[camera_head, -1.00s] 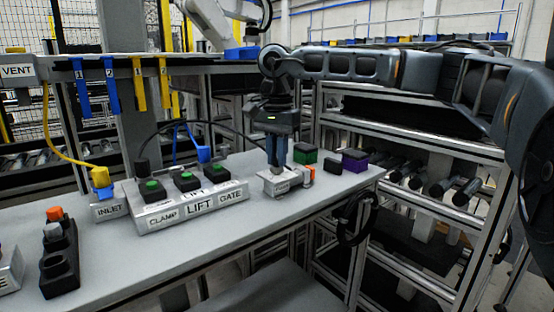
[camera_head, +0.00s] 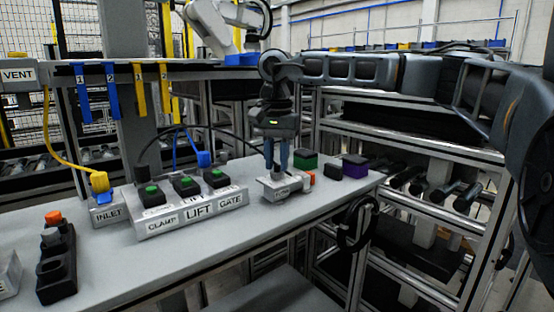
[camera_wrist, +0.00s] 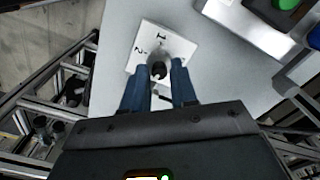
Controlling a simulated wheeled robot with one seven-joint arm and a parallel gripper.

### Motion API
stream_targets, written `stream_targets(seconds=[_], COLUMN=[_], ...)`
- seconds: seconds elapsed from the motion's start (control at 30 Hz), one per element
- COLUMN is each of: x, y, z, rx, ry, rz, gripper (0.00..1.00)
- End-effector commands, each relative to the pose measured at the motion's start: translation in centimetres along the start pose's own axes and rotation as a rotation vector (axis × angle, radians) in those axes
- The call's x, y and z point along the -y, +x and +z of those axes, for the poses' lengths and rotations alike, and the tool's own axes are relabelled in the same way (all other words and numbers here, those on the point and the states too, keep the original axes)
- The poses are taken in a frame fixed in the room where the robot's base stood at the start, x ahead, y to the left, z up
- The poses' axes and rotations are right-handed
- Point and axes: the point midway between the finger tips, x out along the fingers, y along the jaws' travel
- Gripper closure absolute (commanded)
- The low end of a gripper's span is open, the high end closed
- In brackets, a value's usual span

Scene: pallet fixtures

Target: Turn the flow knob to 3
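The flow knob (camera_wrist: 157,70) is a small grey, dark-topped knob on a pale plate (camera_wrist: 150,40) in the wrist view. The plate shows the numbers 1 and 2; a 3 is not readable. In the head view the knob's grey box (camera_head: 285,189) stands on the bench, right of the LIFT panel. My gripper (camera_wrist: 160,68) points down over it, with its two blue fingers apart on either side of the knob. My gripper (camera_head: 276,166) hides most of the knob in the head view. I cannot tell whether the fingers touch it.
The LIFT panel (camera_head: 198,211) with several green buttons lies left of the box. Green (camera_head: 306,159), black (camera_head: 332,171) and purple (camera_head: 354,166) blocks stand close on the right. The bench front (camera_head: 225,245) is clear. A black cable loop (camera_head: 357,222) hangs below the edge.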

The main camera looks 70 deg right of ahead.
Motion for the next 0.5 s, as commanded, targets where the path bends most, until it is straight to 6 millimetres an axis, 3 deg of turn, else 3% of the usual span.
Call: stream_targets(seconds=[0.17, 0.5], x=[-0.03, -0.03], y=[0.05, -0.89], z=[0.0, -0.05], rx=[0.0, -0.001], ry=[0.001, 0.002], rz=[0.001, 0.001], gripper=[0.57, 0.57])
